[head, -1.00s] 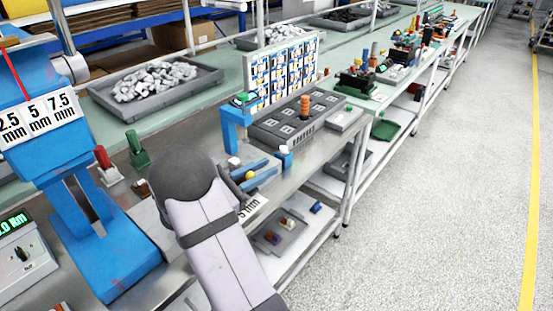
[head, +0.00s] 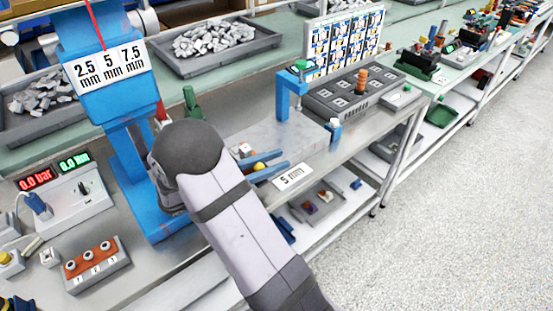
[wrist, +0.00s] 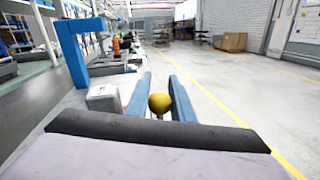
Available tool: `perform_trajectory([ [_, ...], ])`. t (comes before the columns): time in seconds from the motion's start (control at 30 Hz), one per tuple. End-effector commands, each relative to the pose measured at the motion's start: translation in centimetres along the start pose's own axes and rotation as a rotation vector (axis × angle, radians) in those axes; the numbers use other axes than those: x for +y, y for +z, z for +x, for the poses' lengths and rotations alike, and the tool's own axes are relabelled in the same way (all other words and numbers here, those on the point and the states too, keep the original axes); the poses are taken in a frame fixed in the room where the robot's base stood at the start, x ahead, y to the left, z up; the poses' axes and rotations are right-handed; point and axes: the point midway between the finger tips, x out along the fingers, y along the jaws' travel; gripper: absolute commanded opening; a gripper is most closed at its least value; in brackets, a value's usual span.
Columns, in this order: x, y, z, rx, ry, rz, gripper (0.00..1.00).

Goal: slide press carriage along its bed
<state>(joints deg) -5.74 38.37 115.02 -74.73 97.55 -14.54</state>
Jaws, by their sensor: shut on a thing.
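My gripper (head: 284,161) has two blue fingers and is shut on a round yellow knob (head: 260,166) at the bench's front side. In the wrist view the knob (wrist: 160,103) sits between the fingers (wrist: 160,84). A small pale block (head: 243,150) is just beyond the knob and also shows left of the fingers in the wrist view (wrist: 102,97). The knob seems to belong to the press carriage, whose body is mostly hidden by my arm. The blue press (head: 131,160), marked 2.5, 5 and 7.5 mm, stands left of my gripper. The bed cannot be made out clearly.
A "5 mm" label (head: 291,177) is on the bench front. A control box (head: 75,203) and a button box (head: 97,267) are at left. The aisle floor is clear.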

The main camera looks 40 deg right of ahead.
Motion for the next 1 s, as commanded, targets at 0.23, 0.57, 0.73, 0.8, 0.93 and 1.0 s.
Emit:
perform_trajectory([
  [0.23, 0.0, -0.1, 0.0, 0.001, -0.001, -0.001, 0.29],
  [0.57, 0.0, -0.1, -0.3, 0.001, 0.001, 0.0, 0.29],
  [0.73, 0.1, -0.2, -2.0, 0.002, 0.003, 0.002, 0.29],
  [0.8, 0.1, -0.2, -3.0, 0.001, 0.004, 0.002, 0.29],
  [0.93, 0.0, -0.2, -4.8, 0.001, 0.003, 0.001, 0.29],
  [1.0, 0.0, -0.2, -5.7, 0.002, 0.003, 0.001, 0.29],
])
